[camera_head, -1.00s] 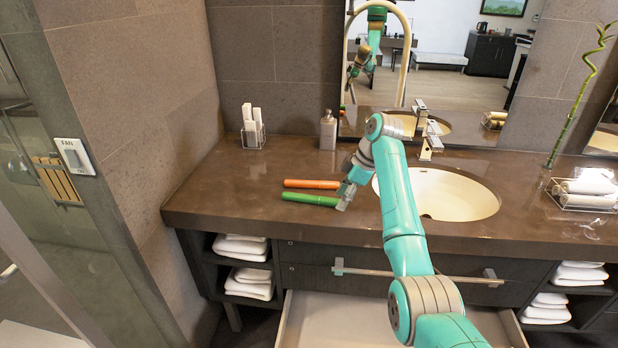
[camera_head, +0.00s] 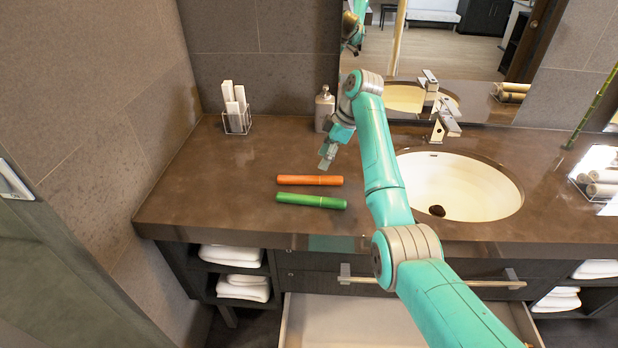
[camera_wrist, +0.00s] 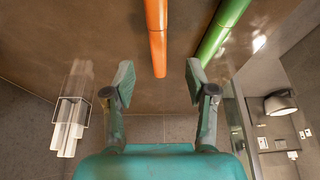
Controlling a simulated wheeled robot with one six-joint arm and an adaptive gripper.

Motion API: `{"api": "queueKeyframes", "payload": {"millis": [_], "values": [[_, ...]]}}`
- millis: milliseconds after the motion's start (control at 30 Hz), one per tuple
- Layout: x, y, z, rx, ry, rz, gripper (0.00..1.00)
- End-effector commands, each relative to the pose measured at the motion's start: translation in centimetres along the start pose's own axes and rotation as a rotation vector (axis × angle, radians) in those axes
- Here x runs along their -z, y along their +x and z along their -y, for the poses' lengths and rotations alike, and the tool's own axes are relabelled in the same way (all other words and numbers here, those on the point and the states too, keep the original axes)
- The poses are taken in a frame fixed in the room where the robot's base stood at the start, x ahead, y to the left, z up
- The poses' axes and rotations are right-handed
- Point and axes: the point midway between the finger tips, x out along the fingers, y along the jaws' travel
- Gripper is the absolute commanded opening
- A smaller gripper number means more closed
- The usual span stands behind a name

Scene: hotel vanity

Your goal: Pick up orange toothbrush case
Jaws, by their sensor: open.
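The orange toothbrush case (camera_head: 310,180) lies flat on the brown counter, left of the sink. A green case (camera_head: 311,200) lies nearly parallel to it, closer to the counter's front edge. My gripper (camera_head: 328,158) is above the counter, just behind the right end of the orange case. In the wrist view my gripper (camera_wrist: 158,84) is open and empty, with its two fingers spread. The orange case (camera_wrist: 156,35) runs down from the top edge, and its end shows between the fingers. The green case (camera_wrist: 221,30) is to the right, beyond the right finger.
A soap dispenser (camera_head: 324,108) stands behind my gripper. A wire holder with white items (camera_head: 236,108) is at the back left. The sink (camera_head: 460,185) and faucet (camera_head: 444,118) are to the right. A drawer (camera_head: 390,318) is open below. The counter's left part is clear.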

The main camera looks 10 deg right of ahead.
Motion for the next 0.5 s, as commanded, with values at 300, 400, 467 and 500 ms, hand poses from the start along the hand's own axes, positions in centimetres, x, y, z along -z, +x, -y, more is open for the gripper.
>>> {"api": "queueKeyframes", "payload": {"millis": [300, 400, 467, 500], "values": [[0.1, 3.8, 0.0, 0.001, 0.0, 0.001, 0.56], [0.2, 4.9, -0.1, 0.001, 0.0, 0.001, 0.56], [0.3, 5.8, -0.2, 0.004, -0.001, 0.001, 0.56], [0.5, 6.4, -0.2, 0.002, -0.001, 0.001, 0.56]]}}
